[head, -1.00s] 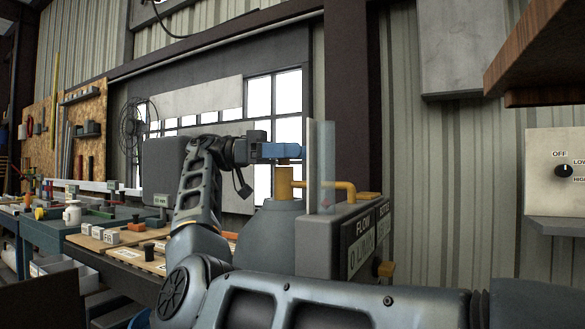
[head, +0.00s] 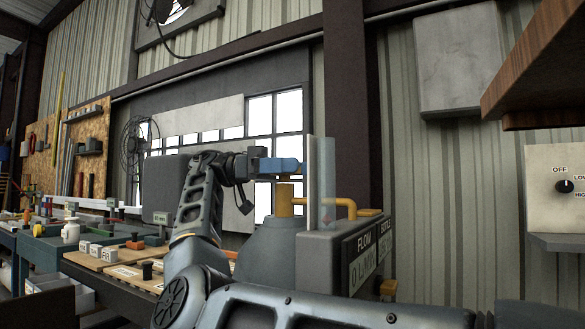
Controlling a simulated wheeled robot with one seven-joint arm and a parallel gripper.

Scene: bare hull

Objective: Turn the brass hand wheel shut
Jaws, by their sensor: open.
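My gripper (head: 292,166), with blue fingers, points right just above a brass-yellow valve post (head: 284,203) on the shoulder of a grey cylinder (head: 262,245). The fingers are seen side-on, so the gap between them does not show. A thin brownish part (head: 283,180) sits between the fingers and the post top. I cannot tell whether it is the hand wheel or whether the fingers touch it. No full wheel rim is visible. A brass pipe (head: 332,206) runs right from the post to a grey box marked FLOW (head: 350,250), behind a clear upright tube (head: 322,185).
A brass knob (head: 388,287) sticks out from the box. A wooden shelf (head: 545,80) overhangs at upper right, above a dial panel (head: 556,185). Benches with bottles and small blocks (head: 100,250) stand at left. My arm covers the lower middle.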

